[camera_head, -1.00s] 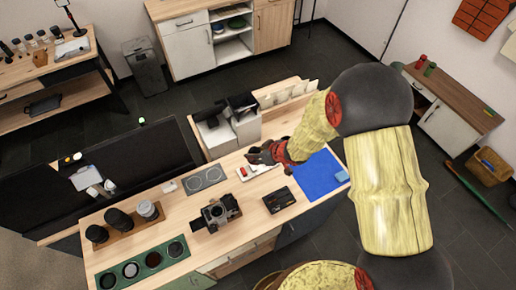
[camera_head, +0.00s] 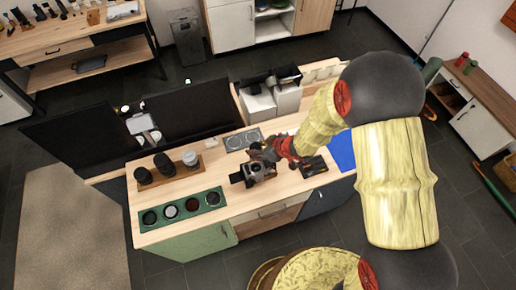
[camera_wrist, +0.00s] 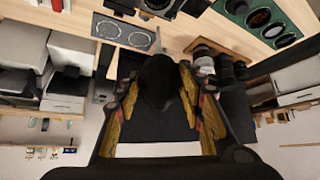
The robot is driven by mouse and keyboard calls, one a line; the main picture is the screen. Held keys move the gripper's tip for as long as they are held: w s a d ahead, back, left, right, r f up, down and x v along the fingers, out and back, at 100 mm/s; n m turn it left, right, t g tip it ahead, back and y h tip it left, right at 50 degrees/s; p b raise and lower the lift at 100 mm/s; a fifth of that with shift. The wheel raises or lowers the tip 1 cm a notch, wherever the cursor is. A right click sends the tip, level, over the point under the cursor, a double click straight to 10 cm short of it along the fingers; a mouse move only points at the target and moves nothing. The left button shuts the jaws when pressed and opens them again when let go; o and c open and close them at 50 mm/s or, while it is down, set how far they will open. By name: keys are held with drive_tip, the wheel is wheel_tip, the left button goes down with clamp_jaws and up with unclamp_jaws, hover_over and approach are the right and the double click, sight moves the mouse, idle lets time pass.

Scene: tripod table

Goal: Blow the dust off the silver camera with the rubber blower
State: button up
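The silver camera (camera_head: 258,174), a boxy silver and black body with a lens pointing left, stands on the wooden table; its edge shows at the top of the wrist view (camera_wrist: 162,6). My gripper (camera_head: 268,152) is just above and behind the camera in the head view. In the wrist view a dark, rounded bulb, seemingly the rubber blower (camera_wrist: 160,82), sits between the yellow-padded fingers, which are shut on it. I cannot tell the exact gap between blower and camera.
A green tray (camera_head: 183,224) with several round filters lies at the front left. A wooden stand (camera_head: 143,181) holds dark lenses behind it. A black flat item (camera_head: 313,166) and a blue mat (camera_head: 342,150) lie right. Dark monitors (camera_head: 75,145) stand at the back left.

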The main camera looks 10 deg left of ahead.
drive_tip(key=shift+s, duration=0.1)
drive_tip(key=shift+f+b, duration=1.9)
drive_tip(key=shift+f, duration=1)
drive_tip(key=shift+o, duration=0.4)
drive_tip(key=shift+c, duration=0.5)
drive_tip(key=c, duration=0.4)
drive_tip(key=shift+c, duration=0.6)
